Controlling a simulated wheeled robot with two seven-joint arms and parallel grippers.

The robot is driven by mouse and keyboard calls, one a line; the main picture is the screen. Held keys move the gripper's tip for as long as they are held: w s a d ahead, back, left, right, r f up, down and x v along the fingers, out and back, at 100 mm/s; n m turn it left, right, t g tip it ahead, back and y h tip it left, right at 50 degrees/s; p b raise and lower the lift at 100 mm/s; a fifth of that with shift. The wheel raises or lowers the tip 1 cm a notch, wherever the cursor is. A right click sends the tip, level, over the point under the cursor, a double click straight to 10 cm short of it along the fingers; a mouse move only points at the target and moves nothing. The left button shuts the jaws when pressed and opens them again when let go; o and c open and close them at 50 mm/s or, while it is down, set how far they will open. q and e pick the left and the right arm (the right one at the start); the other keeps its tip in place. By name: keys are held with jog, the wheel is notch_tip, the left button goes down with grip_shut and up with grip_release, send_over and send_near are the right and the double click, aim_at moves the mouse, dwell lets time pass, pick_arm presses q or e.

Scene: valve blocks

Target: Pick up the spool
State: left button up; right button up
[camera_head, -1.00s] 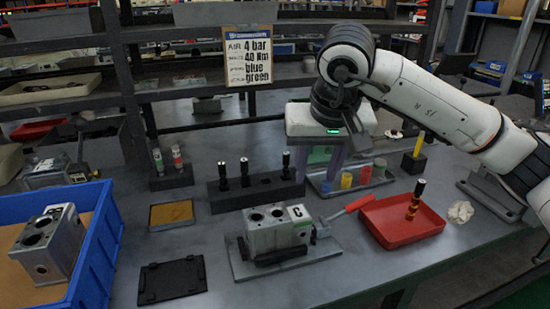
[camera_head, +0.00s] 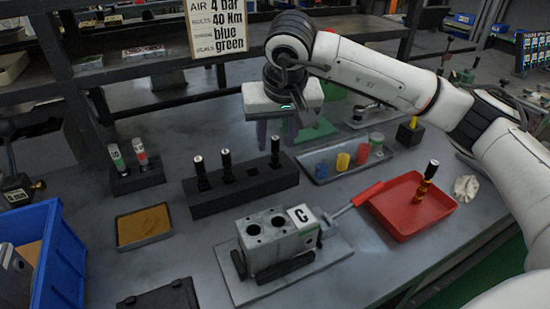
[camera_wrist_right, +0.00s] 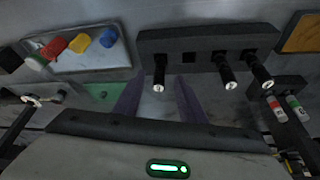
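A dark rack (camera_head: 245,185) holds three upright black spools with silver tops: a left one (camera_head: 201,172), a middle one (camera_head: 227,165) and a right one (camera_head: 275,152). My right gripper (camera_head: 276,140) is open, its purple fingers pointing down just behind or around the right spool. In the right wrist view, this spool (camera_wrist_right: 160,72) appears between and beyond the two fingertips (camera_wrist_right: 158,88); I cannot tell whether they touch it. Another spool, black and brass (camera_head: 427,180), stands in the red tray (camera_head: 405,222). My left gripper is not in view.
A metal valve block (camera_head: 275,245) with a lettered tag sits on a plate in front of the rack. A tray with coloured cylinders (camera_head: 343,162) lies right of the gripper. A brown pad tray (camera_head: 144,226), two small bottles (camera_head: 140,152) and a blue crate (camera_head: 58,255) are left.

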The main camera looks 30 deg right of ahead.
aim_at(275, 159)
jog(key=x, duration=0.3)
jog(key=shift+w+d+f, duration=0.1)
jog(key=shift+w+f, duration=0.1)
jog(key=shift+f, duration=0.1)
grip_shut()
jog(key=shift+r, duration=0.1)
